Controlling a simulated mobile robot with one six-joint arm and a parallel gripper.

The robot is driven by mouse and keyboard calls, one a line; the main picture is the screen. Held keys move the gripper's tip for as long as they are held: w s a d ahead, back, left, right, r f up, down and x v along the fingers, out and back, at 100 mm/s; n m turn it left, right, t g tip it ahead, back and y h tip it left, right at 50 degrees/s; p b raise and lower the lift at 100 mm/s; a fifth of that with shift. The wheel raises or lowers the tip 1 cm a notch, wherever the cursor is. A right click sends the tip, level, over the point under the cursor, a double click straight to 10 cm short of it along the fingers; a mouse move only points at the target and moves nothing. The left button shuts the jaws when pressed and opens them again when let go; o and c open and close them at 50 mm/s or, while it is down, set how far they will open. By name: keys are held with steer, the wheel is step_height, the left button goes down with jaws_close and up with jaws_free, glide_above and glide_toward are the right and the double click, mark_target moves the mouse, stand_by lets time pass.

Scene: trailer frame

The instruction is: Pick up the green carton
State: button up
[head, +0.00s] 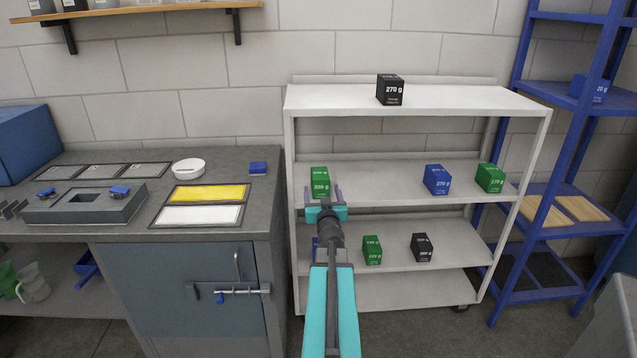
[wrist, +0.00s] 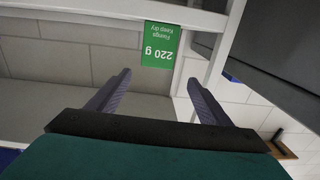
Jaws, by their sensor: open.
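A green carton (head: 320,180) stands on the left end of the white rack's middle shelf. In the wrist view this carton (wrist: 161,44) shows upside down, with "220 g" on its face. My gripper (head: 325,194) is open and empty in front of it. In the wrist view the fingertips of my gripper (wrist: 158,80) are spread, and the carton shows beyond them, not between them. A second green carton (head: 489,178) stands at the right end of the same shelf. A third green carton (head: 372,250) stands on the shelf below.
A blue carton (head: 437,180) shares the middle shelf. A black carton (head: 421,247) is on the shelf below, and another black carton (head: 390,89) is on top. The rack's left upright (head: 292,190) is close to my gripper. A grey workbench (head: 258,205) stands to the left.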

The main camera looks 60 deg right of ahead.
steer(key=shift+d, duration=0.15)
glide_toward(320, 173)
steer(key=shift+x, duration=2.4)
steer(key=shift+w, duration=0.2)
steer(key=shift+x, duration=1.5)
steer(key=shift+w+d+f, duration=0.1)
steer(key=shift+w+d, duration=0.1)
steer(key=shift+d, duration=0.25)
steer(key=shift+w+d, duration=0.25)
steer(key=shift+d, duration=0.2)
steer(key=c, duration=1.3)
